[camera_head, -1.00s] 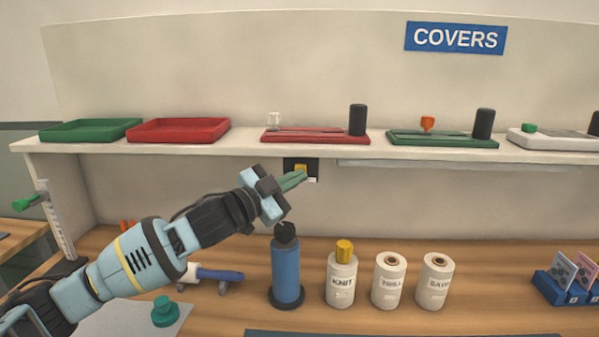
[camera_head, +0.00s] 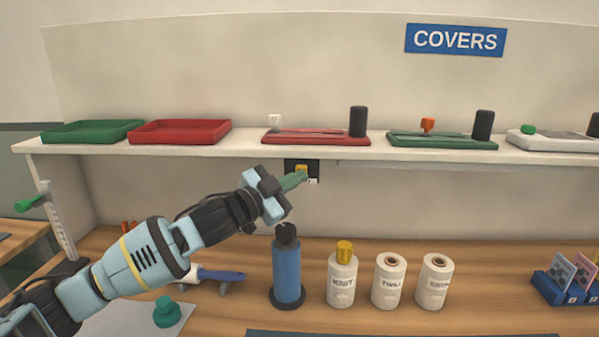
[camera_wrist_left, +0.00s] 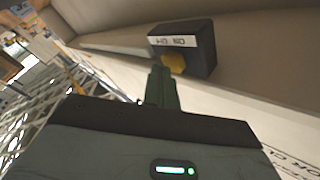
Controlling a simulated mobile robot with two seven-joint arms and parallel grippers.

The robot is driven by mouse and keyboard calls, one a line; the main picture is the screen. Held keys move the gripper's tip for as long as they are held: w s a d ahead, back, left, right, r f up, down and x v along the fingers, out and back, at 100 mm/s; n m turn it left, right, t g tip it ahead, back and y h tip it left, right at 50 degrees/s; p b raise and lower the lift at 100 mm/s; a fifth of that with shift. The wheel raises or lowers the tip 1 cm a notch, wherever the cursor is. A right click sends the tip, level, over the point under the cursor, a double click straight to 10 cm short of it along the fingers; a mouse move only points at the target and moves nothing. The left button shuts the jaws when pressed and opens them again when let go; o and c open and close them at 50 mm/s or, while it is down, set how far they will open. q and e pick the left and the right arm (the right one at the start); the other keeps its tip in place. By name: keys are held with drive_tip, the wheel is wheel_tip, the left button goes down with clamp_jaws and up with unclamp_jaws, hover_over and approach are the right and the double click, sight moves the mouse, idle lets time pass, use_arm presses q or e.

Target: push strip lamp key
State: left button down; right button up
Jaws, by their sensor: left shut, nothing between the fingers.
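The strip lamp key is a yellow key (camera_head: 301,168) on a small black switch box (camera_head: 315,168) under the front of the shelf. In the left wrist view the yellow key (camera_wrist_left: 174,63) sticks out of the black box (camera_wrist_left: 200,50), beside a white label. My left gripper (camera_head: 303,178) is shut and empty, its green fingers pointing at the box. In the left wrist view the fingertips (camera_wrist_left: 160,70) are close by the key; I cannot tell whether they touch it. The pale strip lamp (camera_head: 420,164) runs along under the shelf to the right. My right gripper is not in view.
The shelf (camera_head: 250,149) above carries green and red trays and several slide devices. On the bench below stand a blue cylinder (camera_head: 287,270) and white spools (camera_head: 390,280). The space between shelf and bench is open.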

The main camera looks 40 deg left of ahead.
use_arm(q)
drive_tip(key=shift+w, duration=0.1)
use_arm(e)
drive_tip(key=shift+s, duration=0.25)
use_arm(q)
drive_tip(key=shift+w+a, duration=0.15)
drive_tip(key=shift+w, duration=0.05)
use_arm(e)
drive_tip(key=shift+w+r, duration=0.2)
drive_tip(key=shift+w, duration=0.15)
use_arm(q)
drive_tip(key=shift+s, duration=0.1)
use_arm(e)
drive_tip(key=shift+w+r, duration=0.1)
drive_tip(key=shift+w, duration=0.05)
use_arm(q)
drive_tip(key=shift+s+d+p, duration=0.3)
drive_tip(key=shift+s+d, duration=0.05)
drive_tip(key=shift+s, duration=0.1)
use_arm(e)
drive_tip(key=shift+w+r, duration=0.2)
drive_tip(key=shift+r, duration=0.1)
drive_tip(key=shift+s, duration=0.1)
